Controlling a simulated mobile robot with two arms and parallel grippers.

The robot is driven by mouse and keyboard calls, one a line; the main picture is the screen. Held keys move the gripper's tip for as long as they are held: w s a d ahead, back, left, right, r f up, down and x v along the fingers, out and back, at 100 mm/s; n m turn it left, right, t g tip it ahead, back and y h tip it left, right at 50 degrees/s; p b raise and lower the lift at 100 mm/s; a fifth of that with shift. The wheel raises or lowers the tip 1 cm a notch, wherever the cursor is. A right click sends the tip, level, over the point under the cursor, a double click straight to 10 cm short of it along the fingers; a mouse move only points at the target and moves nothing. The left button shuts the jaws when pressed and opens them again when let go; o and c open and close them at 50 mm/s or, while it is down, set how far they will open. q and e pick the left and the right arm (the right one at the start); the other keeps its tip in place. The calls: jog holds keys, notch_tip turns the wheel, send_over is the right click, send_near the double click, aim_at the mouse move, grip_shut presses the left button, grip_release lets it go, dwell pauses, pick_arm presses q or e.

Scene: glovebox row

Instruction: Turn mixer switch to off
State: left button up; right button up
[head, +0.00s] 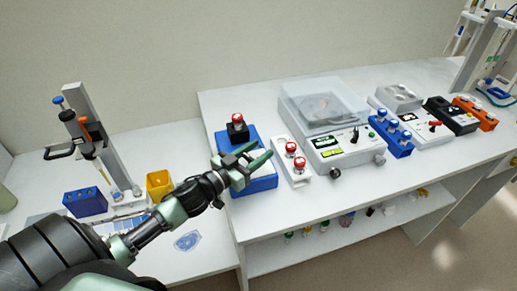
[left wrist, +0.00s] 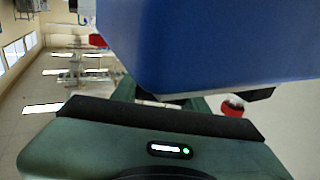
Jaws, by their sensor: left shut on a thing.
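The mixer is a blue box (head: 262,183) with a black top part (head: 237,132) and a red cap, standing near the left end of the raised bench. My left gripper (head: 257,158) is at the mixer, its green fingers a little apart and shut on its switch. The switch itself is hidden by the fingers, so I cannot read its position. In the left wrist view the blue mixer body (left wrist: 210,40) fills the upper part, very close to the green gripper. My right gripper is not in view.
A white panel with red knobs (head: 292,165) stands close to the right of the mixer. Beyond it are a clear-lidded device (head: 322,103), a blue block (head: 391,138) and further instruments. A yellow bin (head: 159,185) and a blue rack (head: 85,203) stand on the lower left table.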

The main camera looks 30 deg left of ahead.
pick_arm(q)
jog(key=shift+a+n+y, duration=0.2)
jog(key=shift+n+y, duration=0.7)
jog(key=shift+y, duration=0.3)
jog(key=shift+a+n+y, duration=0.1)
jog(key=shift+n+y, duration=0.3)
jog(key=shift+y, duration=0.2)
jog(key=shift+a+f+n+y, duration=0.15)
jog(key=shift+n+y, duration=0.45)
jog(key=shift+y, duration=0.4)
jog(key=shift+s+a+n+y+b, duration=0.2)
jog(key=shift+n+y, duration=0.25)
jog(key=shift+y, duration=0.3)
jog(key=shift+w+a+n+y+b, duration=0.1)
jog(key=shift+n+y+b, duration=0.3)
jog(key=shift+y, duration=0.35)
jog(key=o, duration=1.4)
jog(key=shift+s, duration=0.1)
